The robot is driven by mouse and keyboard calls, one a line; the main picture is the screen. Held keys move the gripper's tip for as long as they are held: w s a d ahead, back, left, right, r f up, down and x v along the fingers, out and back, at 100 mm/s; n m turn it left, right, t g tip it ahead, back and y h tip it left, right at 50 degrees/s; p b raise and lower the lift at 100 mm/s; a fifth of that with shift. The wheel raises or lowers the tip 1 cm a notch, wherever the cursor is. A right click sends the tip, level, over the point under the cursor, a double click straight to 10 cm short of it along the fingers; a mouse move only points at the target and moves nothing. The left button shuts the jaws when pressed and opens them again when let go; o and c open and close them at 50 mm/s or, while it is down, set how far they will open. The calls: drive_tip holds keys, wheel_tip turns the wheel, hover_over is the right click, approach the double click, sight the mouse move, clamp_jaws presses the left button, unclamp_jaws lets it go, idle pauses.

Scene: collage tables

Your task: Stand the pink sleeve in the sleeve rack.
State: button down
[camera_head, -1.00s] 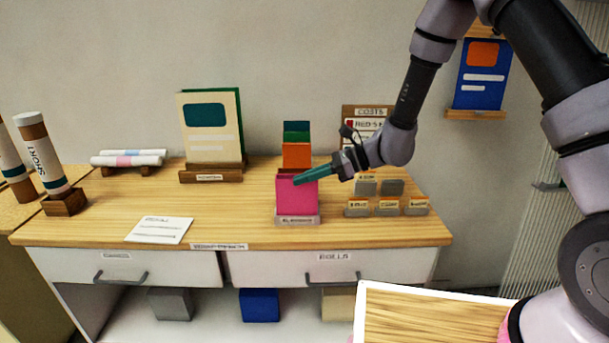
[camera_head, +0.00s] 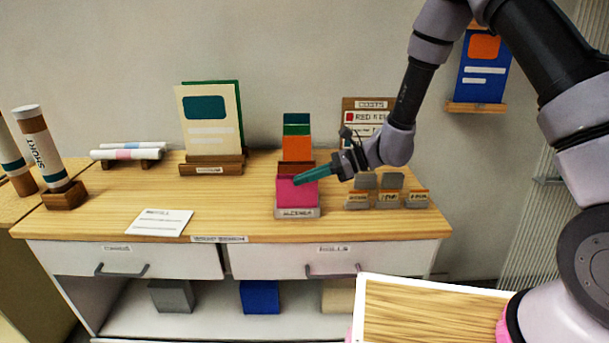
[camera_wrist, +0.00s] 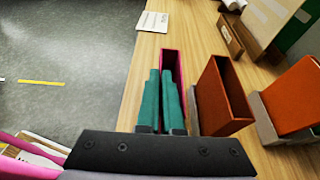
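The pink sleeve (camera_head: 297,194) stands upright in the front slot of the sleeve rack (camera_head: 297,213), a grey holder with a label on its front. Its lower edge is hidden behind the rack's front lip. In the wrist view the pink sleeve (camera_wrist: 171,56) shows as a narrow open-topped box. My gripper (camera_head: 298,180) has teal fingers, which come in from the right at the sleeve's top. In the wrist view the gripper (camera_wrist: 160,72) is closed with one side wall of the sleeve between its fingertips.
A brown-red sleeve (camera_wrist: 222,95) and an orange sleeve (camera_wrist: 290,98) stand behind the pink one. Small grey blocks (camera_head: 387,199) with orange labels are close on the right. A paper sheet (camera_head: 160,222) lies at front left. The tabletop (camera_head: 235,205) left of the rack is clear.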

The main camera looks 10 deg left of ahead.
idle(0.3)
drive_tip(key=c, duration=1)
unclamp_jaws()
drive_tip(key=v, duration=1.1)
drive_tip(key=shift+f, duration=0.1)
drive_tip(key=s+d+r+n+t+h, duration=0.3)
drive_tip(key=s+d+r, duration=0.1)
drive_tip(key=d+r, duration=0.4)
drive_tip(key=s+d+r+n+t+h, duration=0.3)
drive_tip(key=d+r, duration=0.6)
drive_tip(key=d, duration=0.3)
drive_tip(key=s+d+r+n+t+h, duration=0.4)
drive_tip(key=s+d+r+n+h, duration=0.1)
drive_tip(key=d+r, duration=0.4)
drive_tip(key=shift+s+d+r, duration=0.25)
drive_tip(key=shift+s+d, duration=0.15)
drive_tip(key=shift+s, duration=0.35)
